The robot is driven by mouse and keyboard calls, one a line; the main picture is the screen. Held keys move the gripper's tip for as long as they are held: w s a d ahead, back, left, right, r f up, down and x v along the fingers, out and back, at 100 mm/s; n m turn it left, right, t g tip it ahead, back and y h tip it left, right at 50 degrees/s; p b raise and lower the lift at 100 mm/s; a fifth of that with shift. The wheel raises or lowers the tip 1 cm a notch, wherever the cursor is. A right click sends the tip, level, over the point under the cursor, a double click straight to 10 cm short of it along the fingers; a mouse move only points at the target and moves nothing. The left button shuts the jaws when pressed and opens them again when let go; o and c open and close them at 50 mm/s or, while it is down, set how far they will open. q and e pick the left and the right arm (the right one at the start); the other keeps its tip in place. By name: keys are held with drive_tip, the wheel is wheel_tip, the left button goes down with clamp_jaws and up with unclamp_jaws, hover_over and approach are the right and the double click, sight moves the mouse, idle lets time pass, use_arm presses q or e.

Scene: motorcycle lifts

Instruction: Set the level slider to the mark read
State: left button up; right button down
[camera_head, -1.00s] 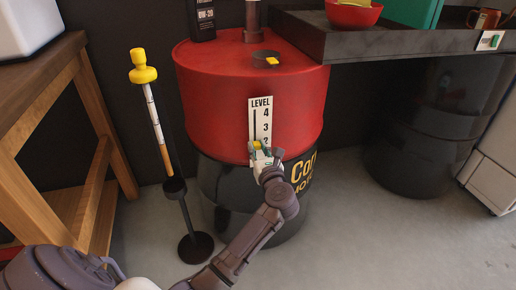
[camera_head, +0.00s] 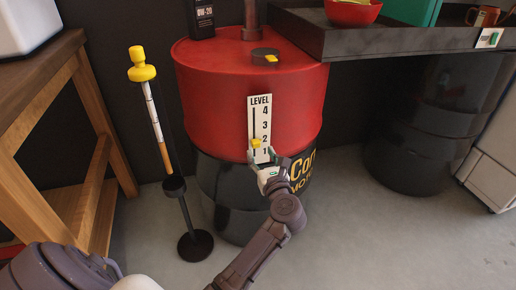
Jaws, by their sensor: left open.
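The white LEVEL panel (camera_head: 267,103) is on the front of the red and black drum, with marks 4 to 1 from top to bottom. Its yellow slider (camera_head: 256,143) sits at or just below the 2. My left gripper (camera_head: 262,154) is open just below the slider, in front of the panel's lower end; whether a finger touches the slider I cannot tell. A dipstick (camera_head: 153,112) with a yellow knob leans in a black stand at the left. Its lower part is brown and its upper part white with dark marks too small to read. My right gripper is out of view.
The drum (camera_head: 225,85) has a black cap with a yellow tab (camera_head: 265,56) and a dark bottle on top. A wooden bench (camera_head: 65,75) stands at left. A dark tray (camera_head: 390,40) with a red bowl overhangs at right. The floor in front is clear.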

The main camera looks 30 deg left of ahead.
use_arm(q)
drive_tip(key=v, duration=0.7)
drive_tip(key=shift+s+d, duration=0.15)
drive_tip(key=shift+s, duration=0.05)
